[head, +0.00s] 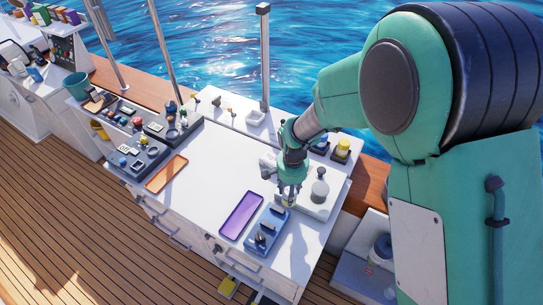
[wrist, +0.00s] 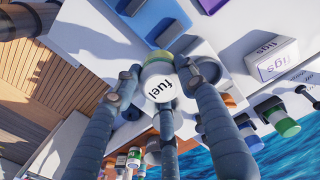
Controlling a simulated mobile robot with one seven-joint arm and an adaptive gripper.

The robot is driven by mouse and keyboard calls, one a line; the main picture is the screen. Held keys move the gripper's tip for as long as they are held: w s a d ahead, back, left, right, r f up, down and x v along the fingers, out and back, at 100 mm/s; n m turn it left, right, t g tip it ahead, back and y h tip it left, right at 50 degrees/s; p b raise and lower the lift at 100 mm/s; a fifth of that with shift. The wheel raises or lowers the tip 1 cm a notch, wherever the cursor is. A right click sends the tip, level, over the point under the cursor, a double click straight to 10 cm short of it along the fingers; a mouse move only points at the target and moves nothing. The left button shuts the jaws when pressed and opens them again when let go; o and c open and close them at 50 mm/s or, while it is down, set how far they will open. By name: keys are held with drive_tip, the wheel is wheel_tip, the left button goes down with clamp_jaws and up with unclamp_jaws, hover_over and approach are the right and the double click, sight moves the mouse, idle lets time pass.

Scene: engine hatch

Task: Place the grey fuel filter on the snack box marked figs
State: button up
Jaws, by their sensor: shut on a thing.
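My gripper (head: 289,200) is shut on the fuel filter, a small round thing with a pale face. The word "fuel" reads on the filter (wrist: 158,88) in the wrist view, where the fingers close around it. A greenish edge shows behind it. In the head view the gripper hangs over the right part of the white counter, and the filter is mostly hidden by the fingers. The white snack box marked figs (wrist: 272,62) stands apart at the right of the wrist view. In the head view a small pale box left of the gripper may be it, unreadable.
A blue tray (head: 266,230) with dark parts and a purple tray (head: 241,215) lie near the gripper. Yellow-topped jars (head: 342,150) stand behind. The counter's middle left is clear beside an orange tray (head: 167,174).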

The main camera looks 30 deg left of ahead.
drive_tip(key=w+a+f+p, duration=0.1)
drive_tip(key=w+a+p, duration=0.3)
drive_tip(key=w+a, duration=0.4)
drive_tip(key=shift+w+f, duration=0.15)
drive_tip(key=shift+a, duration=0.1)
idle(0.4)
drive_tip(key=p, duration=0.2)
approach(271, 158)
drive_tip(key=shift+w, duration=0.2)
idle(0.5)
drive_tip(key=shift+f, duration=0.15)
drive_tip(key=shift+f+p, duration=0.65)
drive_tip(key=shift+f, duration=1)
drive_tip(key=shift+f, duration=0.15)
